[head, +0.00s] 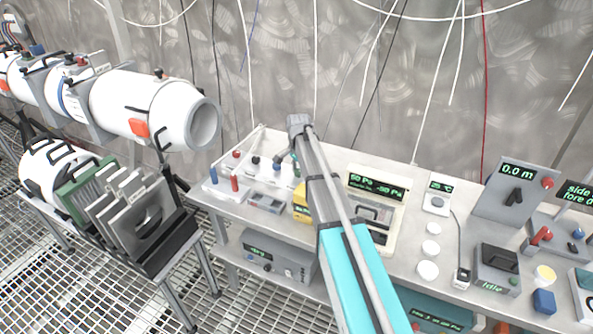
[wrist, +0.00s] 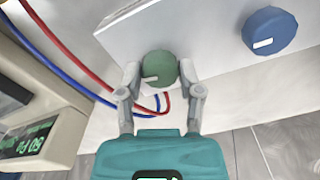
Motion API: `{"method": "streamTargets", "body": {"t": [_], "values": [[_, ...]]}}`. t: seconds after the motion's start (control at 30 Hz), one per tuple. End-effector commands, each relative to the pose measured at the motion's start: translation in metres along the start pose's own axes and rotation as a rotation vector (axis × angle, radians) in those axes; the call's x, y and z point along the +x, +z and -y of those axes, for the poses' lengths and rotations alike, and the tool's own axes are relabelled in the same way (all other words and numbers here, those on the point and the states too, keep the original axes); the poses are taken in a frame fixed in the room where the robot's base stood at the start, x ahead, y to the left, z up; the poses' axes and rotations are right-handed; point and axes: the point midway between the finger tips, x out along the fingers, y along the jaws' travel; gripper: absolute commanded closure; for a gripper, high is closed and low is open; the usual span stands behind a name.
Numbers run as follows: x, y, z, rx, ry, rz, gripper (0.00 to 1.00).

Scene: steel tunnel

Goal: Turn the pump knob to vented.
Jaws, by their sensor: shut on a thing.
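A round green knob (wrist: 160,66) with a short white mark on its lower left sits on a white panel (wrist: 215,50) in the wrist view. My gripper (wrist: 159,73) has one finger on each side of it and is shut on it. No label beside the knob can be read, so I cannot tell which setting it points to. In the head view my arm reaches over the bench, and a small bit of green (head: 297,165) shows beside it near the white panel. My fingertips are too small to make out there.
A blue knob (wrist: 270,30) with a white mark sits right of the green one. Red and blue hoses (wrist: 75,72) run on the left and behind my fingers. A box with a green display (wrist: 32,140) stands at lower left. White cylinders (head: 150,108) stand left of the bench.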

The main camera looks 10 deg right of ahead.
Motion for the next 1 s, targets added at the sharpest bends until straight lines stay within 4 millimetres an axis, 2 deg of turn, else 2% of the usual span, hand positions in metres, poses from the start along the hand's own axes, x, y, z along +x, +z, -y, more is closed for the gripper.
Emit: {"method": "streamTargets", "body": {"t": [1.0], "values": [[-0.0005,-0.0039,0.0034,-0.933,-0.002,-0.009,1.0]]}}
